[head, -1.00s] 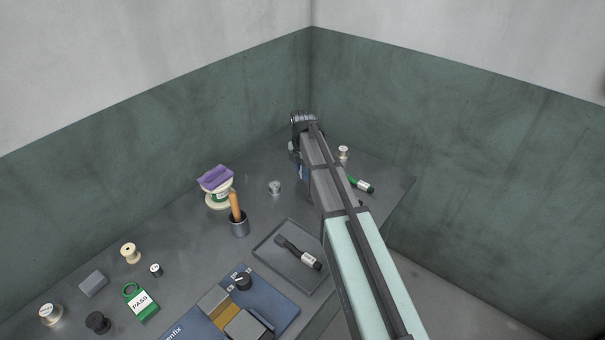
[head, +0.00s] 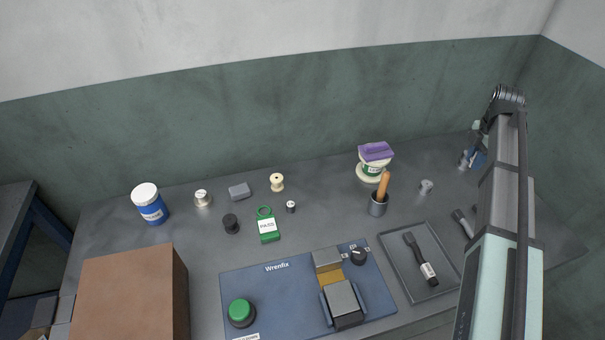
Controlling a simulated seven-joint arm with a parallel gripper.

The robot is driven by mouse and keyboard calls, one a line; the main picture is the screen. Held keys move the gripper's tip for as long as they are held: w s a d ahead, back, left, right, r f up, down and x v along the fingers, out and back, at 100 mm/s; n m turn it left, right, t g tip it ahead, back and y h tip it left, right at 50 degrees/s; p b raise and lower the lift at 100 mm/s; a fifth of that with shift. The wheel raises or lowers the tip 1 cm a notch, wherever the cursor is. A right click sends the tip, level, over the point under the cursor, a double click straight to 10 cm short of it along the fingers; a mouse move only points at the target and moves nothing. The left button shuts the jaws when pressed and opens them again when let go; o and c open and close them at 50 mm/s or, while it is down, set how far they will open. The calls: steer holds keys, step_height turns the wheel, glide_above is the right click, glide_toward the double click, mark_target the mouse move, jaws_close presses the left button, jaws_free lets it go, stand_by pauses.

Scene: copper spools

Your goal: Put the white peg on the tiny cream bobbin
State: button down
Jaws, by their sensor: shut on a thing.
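My gripper (head: 468,160) is at the far right of the table, low over or near its surface, mostly behind my own arm. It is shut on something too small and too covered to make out. I cannot pick out the white peg. A small cream bobbin (head: 277,182) stands upright at the back middle of the table, well left of my gripper. A second small pale spool, seen earlier at the far right, is now hidden behind my arm.
A large cream spool (head: 369,173) carries a purple block (head: 376,151).

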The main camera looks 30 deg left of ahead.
step_height(320, 180, up, 8)
steer(key=shift+a+r, duration=0.1)
steer(key=shift+a, duration=0.05)
steer(key=s+a, duration=0.3)
steer(key=a, duration=1.1)
steer(key=n, duration=0.2)
glide_above(277, 178)
step_height(277, 178, down, 4)
steer(key=shift+f, duration=5.7)
steer(key=shift+f, duration=0.15)
steer(key=c, duration=0.9)
jaws_free()
